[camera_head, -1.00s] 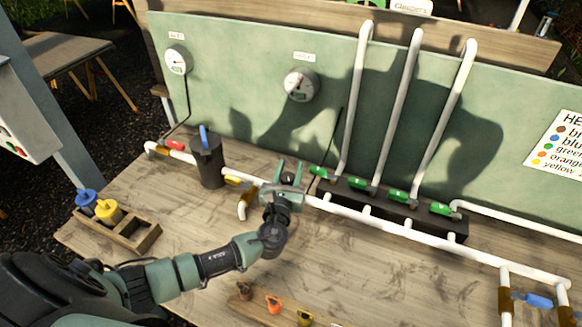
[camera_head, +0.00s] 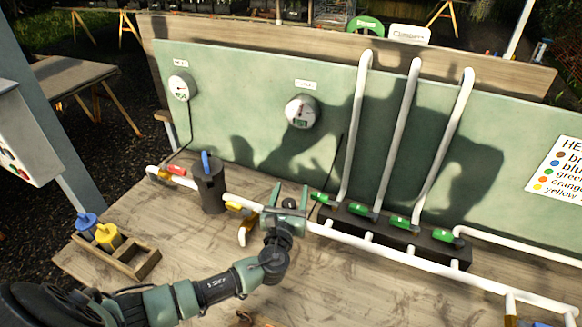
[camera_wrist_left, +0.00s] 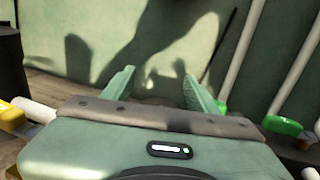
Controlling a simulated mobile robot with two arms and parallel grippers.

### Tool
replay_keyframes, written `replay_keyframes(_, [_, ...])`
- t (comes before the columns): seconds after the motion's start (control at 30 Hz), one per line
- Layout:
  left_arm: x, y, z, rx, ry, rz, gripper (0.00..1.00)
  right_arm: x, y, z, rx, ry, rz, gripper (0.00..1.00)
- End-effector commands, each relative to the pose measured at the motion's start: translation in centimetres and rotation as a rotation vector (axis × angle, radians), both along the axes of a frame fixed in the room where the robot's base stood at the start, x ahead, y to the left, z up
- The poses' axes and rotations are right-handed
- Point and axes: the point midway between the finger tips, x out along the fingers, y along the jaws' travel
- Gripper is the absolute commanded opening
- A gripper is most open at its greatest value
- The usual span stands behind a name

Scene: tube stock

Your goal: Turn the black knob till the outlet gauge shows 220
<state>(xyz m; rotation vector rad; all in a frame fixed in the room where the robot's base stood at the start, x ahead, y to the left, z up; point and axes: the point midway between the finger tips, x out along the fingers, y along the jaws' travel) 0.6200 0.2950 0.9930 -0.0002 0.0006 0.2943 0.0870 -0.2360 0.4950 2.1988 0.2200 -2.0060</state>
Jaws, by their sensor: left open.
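My left gripper (camera_head: 290,196) is open, its two fingers apart and pointing at the green panel, over the white pipe line. A small dark round shape (camera_head: 288,203), probably the black knob, shows between the fingers in the head view; my gripper hides much of it and the pipe there. In the left wrist view the gap between the fingers (camera_wrist_left: 160,90) shows no clear knob. The outlet gauge (camera_head: 301,111), round and white-faced, hangs on the panel above the gripper; its reading is too small to make out. My right gripper is not in view.
Another gauge (camera_head: 181,87) is at the panel's left. A dark cylinder with a blue handle (camera_head: 210,183) stands left of the gripper. Several green-handled valves (camera_head: 362,211) and upright pipes are to the right. A wooden caddy (camera_head: 143,266) stands on the bench's left.

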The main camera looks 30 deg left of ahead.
Motion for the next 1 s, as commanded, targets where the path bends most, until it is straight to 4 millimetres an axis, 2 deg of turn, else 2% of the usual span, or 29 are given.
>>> replay_keyframes(0.63, [0.0, 0.0, 15.2, 0.000, -0.007, -0.002, 0.59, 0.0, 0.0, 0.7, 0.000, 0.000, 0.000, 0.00])
replay_keyframes(0.8, [0.0, 0.0, 17.8, -0.001, -0.004, -0.002, 0.59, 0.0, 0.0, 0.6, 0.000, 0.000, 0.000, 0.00])
replay_keyframes(1.0, [0.0, 0.0, 19.1, 0.002, -0.002, -0.001, 0.59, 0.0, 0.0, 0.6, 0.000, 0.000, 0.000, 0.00])
